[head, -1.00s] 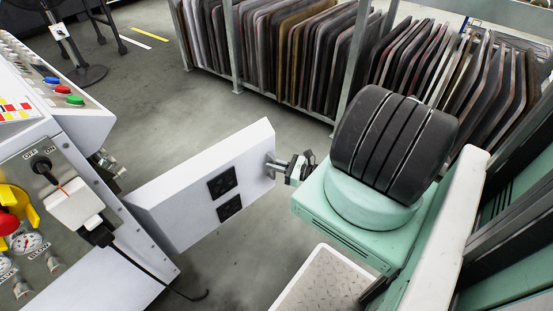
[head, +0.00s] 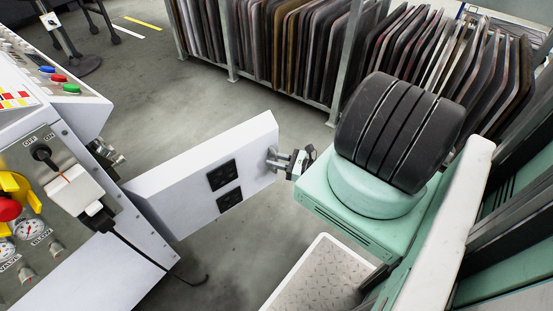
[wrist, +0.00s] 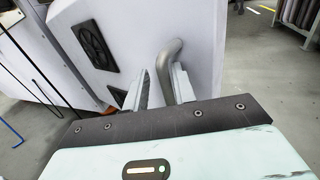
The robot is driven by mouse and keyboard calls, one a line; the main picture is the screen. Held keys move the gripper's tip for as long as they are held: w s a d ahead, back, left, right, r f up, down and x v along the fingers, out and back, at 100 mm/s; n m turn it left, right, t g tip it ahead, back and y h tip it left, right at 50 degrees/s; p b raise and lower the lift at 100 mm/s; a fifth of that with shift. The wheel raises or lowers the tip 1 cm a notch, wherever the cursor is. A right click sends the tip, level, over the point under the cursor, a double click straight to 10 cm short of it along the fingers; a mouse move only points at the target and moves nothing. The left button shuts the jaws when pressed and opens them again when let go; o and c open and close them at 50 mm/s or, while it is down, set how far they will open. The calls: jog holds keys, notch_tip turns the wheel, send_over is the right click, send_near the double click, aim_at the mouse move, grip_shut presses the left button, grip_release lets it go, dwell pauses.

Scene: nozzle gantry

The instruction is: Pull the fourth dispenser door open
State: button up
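The dispenser door (head: 195,175) is a white panel with two black vents. It stands swung out from the white machine (head: 130,245) on the left; I cannot tell whether it is the fourth. Its grey bent handle (head: 273,158) is on the right end. My gripper (head: 290,163) is at that handle. In the wrist view, the handle (wrist: 168,62) runs down between the two fingers of my gripper (wrist: 162,90). It is close to the right finger, with a gap to the left one. The handle's lower end is hidden by the gripper body. The door's face (wrist: 130,35) fills the upper middle there.
The machine's panel carries a red knob on a yellow base (head: 8,208), gauges and a plug with a black cable (head: 140,250). A rack of dark sheets (head: 290,45) stands at the back. Grey floor (head: 170,105) is clear between the door and rack.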

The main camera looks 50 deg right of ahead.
jog(key=shift+d, duration=0.25)
jog(key=v, duration=1.7)
jog(key=shift+s, duration=0.2)
